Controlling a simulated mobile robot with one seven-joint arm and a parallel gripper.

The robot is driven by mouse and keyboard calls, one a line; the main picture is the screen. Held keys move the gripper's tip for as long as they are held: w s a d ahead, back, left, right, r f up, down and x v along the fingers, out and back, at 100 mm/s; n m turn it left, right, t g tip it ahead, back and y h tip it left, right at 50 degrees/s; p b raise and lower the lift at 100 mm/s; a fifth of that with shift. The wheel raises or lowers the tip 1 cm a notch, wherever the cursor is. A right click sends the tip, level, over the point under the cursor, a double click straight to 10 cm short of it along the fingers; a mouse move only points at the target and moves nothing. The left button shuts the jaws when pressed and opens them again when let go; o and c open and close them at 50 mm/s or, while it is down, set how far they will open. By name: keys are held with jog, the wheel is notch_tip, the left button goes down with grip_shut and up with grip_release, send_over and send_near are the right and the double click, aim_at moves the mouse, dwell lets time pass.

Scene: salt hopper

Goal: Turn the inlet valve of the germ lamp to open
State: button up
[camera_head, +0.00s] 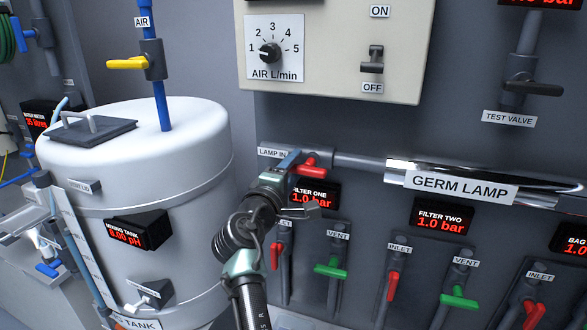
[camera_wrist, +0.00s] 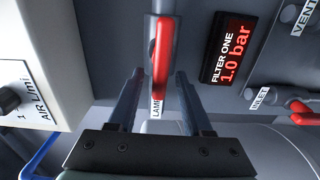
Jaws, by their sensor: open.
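The germ lamp (camera_head: 545,193) is a shiny horizontal tube with a white label, at the right in the head view. A grey pipe runs left from it to the inlet valve with a red handle (camera_head: 313,166), beside the LAMP IN label (camera_head: 270,153). In the wrist view the red handle (camera_wrist: 162,62) appears roughly in line with the pipe. My gripper (camera_head: 292,160) is at this valve, partly hiding it in the head view. Its two fingers (camera_wrist: 159,78) are open, one on each side of the handle's lower end, with gaps visible. Contact is not visible.
A beige control box (camera_head: 335,85) overhangs above the valve. The FILTER ONE display (camera_head: 318,195) sits just below, with red and green valve handles lower down. A white mixing tank (camera_head: 150,150) stands at left. The TEST VALVE (camera_head: 530,88) is upper right.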

jog(key=shift+s, duration=0.1)
jog(key=b+v, duration=0.3)
jog(key=v, duration=0.9)
jog(key=shift+s+b, duration=0.3)
jog(key=shift+s, duration=0.1)
jog(key=shift+a, duration=0.15)
jog(key=s+d+r+m+t+y, duration=0.2)
jog(key=s+r+m+t, duration=0.3)
jog(key=s+r, duration=0.5)
jog(key=s+d+r+m+t+y, duration=0.3)
jog(key=s+r+m, duration=0.6)
jog(key=r, duration=0.8)
jog(key=s+d+t, duration=0.1)
jog(key=s+t, duration=0.1)
jog(key=shift+s+d+r+y, duration=0.15)
jog(key=shift+s+r+y, duration=0.15)
